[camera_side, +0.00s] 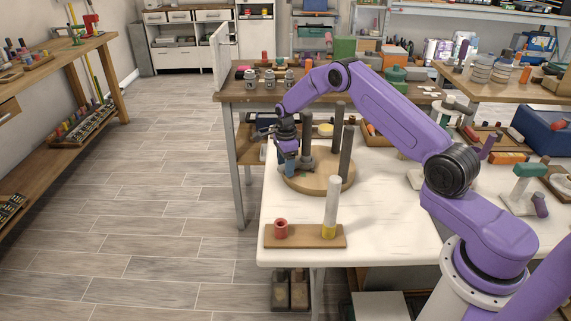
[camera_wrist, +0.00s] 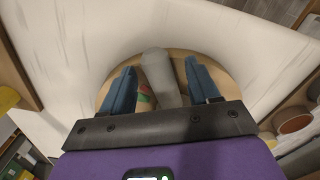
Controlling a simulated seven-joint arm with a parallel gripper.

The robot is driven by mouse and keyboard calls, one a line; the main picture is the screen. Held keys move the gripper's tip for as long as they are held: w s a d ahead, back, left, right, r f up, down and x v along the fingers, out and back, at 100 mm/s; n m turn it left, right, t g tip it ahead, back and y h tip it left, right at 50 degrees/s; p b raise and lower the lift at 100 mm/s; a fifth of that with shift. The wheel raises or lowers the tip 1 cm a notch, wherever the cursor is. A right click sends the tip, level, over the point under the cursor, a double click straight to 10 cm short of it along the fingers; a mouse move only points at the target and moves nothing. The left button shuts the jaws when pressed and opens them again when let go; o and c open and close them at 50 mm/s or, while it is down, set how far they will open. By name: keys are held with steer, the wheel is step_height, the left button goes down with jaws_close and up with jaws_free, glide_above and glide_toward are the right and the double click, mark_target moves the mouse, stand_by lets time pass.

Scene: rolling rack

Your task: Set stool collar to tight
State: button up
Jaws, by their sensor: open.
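The stool appears to lie upside down, with its round wooden seat (camera_side: 318,184) on the white table and dark grey posts standing up from it. A shorter grey post with a wider lower part (camera_side: 307,157), possibly the collar, stands at the seat's left side. My gripper (camera_side: 290,168) points down close beside it, low over the seat. In the wrist view my gripper (camera_wrist: 160,68) is open, with a blue finger on each side of a grey rounded piece (camera_wrist: 161,76). A small red and green mark (camera_wrist: 145,92) shows beside that piece, partly hidden. I cannot tell whether the fingers touch the piece.
A wooden board (camera_side: 304,241) with a red ring (camera_side: 281,228) and a white and yellow post (camera_side: 331,208) lies at the table's front. Taller grey posts (camera_side: 346,152) stand right of my gripper. A wooden bench (camera_side: 250,96) with small jars is behind.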

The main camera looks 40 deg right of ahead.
jaws_close()
steer(key=shift+w+m, duration=0.15)
steer(key=shift+m, duration=0.15)
steer(key=w+m, duration=0.1)
steer(key=w+d+m, duration=0.1)
steer(key=m, duration=0.1)
steer(key=shift+w+d+m, duration=0.45)
steer(key=shift+w+m, duration=0.05)
steer(key=shift+m, duration=0.6)
steer(key=shift+w+d+m, duration=0.45)
steer(key=shift+w+m, duration=0.05)
steer(key=shift+m, duration=0.6)
